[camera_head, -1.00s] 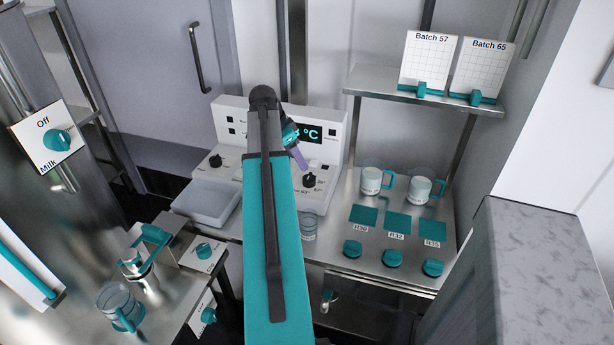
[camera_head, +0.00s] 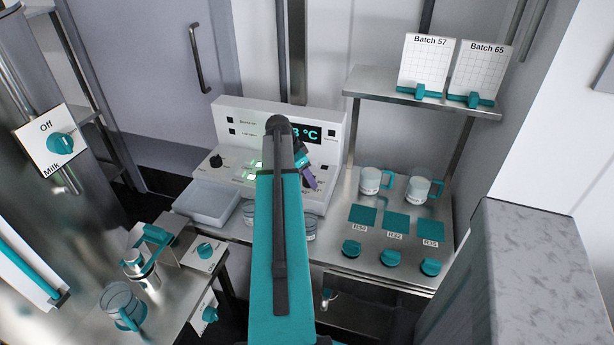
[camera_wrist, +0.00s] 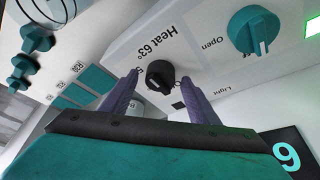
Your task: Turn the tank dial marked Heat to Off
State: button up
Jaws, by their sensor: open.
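My gripper (camera_wrist: 159,80) is open, with one purple finger on each side of the knob in the picture. Whether they touch it, or how far they stand from the panel, I cannot tell. In the head view my gripper (camera_head: 308,176) is in front of the panel's right side, and the Heat dial is hidden there.
A teal knob (camera_wrist: 253,30) marked "Open" is beside the Heat dial. A black dial (camera_head: 215,161) is on the panel's left, near a white tray (camera_head: 207,204). Jugs (camera_head: 371,180) and teal pads (camera_head: 362,214) stand to the right. A shelf (camera_head: 380,91) is above them.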

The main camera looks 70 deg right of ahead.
jog(key=shift+s+d+f, duration=0.1)
jog(key=shift+f, duration=0.2)
jog(key=c, duration=1)
jog(key=shift+c, duration=0.2)
